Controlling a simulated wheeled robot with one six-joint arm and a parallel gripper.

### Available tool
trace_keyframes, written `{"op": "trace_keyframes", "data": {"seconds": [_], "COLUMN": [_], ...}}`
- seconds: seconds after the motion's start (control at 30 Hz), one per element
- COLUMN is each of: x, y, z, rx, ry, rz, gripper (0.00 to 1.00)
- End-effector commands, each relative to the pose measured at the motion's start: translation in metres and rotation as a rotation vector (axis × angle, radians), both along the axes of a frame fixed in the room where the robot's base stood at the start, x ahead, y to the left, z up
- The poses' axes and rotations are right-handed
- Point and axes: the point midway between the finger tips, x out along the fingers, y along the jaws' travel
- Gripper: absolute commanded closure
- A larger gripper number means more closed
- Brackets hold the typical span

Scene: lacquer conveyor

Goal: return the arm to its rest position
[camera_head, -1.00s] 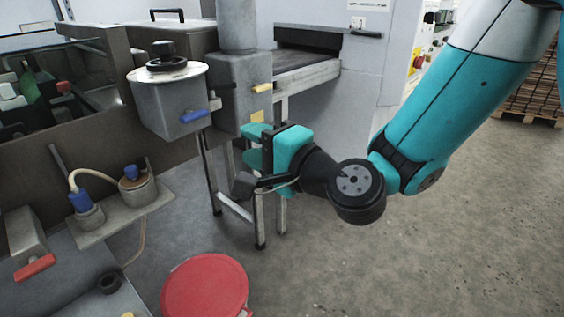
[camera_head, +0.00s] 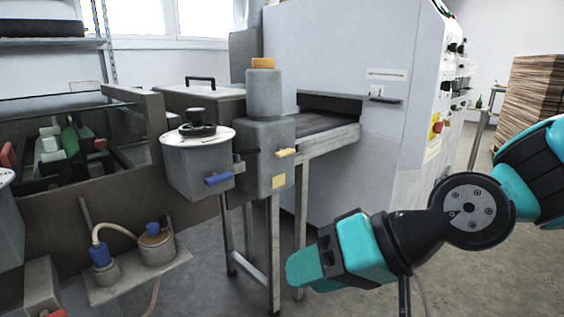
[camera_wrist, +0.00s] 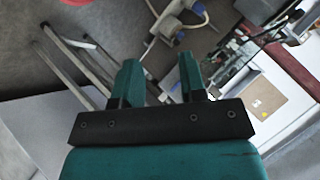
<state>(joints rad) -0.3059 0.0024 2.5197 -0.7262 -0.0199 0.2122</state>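My gripper (camera_head: 303,268) is teal and black. It is at the lower middle of the head view, pointing left, in front of the machine's support legs and above the grey floor. In the wrist view my gripper (camera_wrist: 160,82) has its two teal fingers well apart, with nothing between them. The fingers touch nothing that I can see. In the head view the fingers are seen nearly edge-on, so their gap is hidden there.
A grey pot (camera_head: 197,165) with a blue handle and a grey block (camera_head: 266,150) stand left of my arm. A white machine cabinet (camera_head: 330,150) is behind. Stacked boards (camera_head: 535,100) are at right. Floor (camera_head: 340,210) near the gripper looks clear.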

Motion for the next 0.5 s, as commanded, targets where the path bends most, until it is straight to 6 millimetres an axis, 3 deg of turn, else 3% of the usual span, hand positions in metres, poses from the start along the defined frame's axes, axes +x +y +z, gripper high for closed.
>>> {"op": "trace_keyframes", "data": {"seconds": [0.1,0.4,0.5], "x": [-0.026,-0.083,-0.081], "y": [-0.034,-0.114,-0.111], "z": [-0.005,-0.009,0.028], "rx": [-0.203,-0.574,-0.566], "ry": [-0.008,0.08,0.082], "rz": [0.108,0.281,0.282], "gripper": [0.62,0.62,0.62]}}
